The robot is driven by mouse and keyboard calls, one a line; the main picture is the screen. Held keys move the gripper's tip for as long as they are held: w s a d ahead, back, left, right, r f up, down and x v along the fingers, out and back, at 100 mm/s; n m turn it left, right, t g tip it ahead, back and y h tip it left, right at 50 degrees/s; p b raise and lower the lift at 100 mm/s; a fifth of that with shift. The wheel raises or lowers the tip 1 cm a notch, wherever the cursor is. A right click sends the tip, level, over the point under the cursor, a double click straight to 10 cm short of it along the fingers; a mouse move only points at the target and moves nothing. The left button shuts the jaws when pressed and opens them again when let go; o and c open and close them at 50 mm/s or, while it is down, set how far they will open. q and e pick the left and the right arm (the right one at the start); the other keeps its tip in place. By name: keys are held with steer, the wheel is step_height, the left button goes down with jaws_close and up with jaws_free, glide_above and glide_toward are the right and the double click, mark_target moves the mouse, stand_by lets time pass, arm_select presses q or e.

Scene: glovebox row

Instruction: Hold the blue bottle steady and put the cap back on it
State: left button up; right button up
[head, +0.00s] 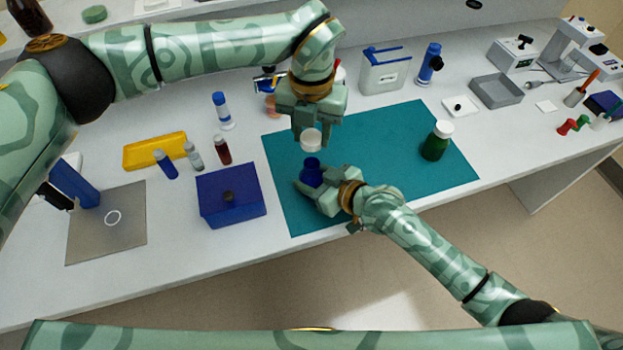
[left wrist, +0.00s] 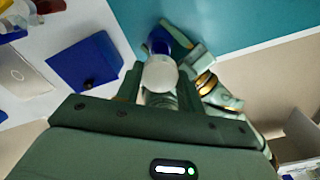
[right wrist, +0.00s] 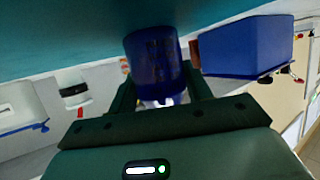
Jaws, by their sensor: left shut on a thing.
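The blue bottle (head: 311,174) stands upright on the teal mat, its open neck up. My left gripper (head: 311,132) is above it, pointing down and shut on the white cap (head: 311,143). The cap is apart from the bottle, a little above its neck; in the left wrist view the cap (left wrist: 160,74) partly covers the bottle (left wrist: 160,40). My right gripper (head: 314,187) is low at the bottle, with a finger on each side of it. In the right wrist view the bottle (right wrist: 155,58) fills the space between the fingers; whether both touch it is unclear.
The teal mat (head: 380,145) has free room to the right, up to a green bottle with a white cap (head: 436,141). A blue box (head: 231,195) stands left of the mat. Small vials (head: 194,156) and a yellow rack (head: 155,150) stand farther left. The table's front edge is close.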

steer(key=c, duration=0.7)
arm_select(q)
glide_above(312, 158)
steer(key=s, duration=0.2)
steer(key=shift+w+f, duration=0.2)
steer(key=shift+f, duration=2.3)
steer(key=shift+f, duration=0.9)
steer(key=shift+f, duration=0.55)
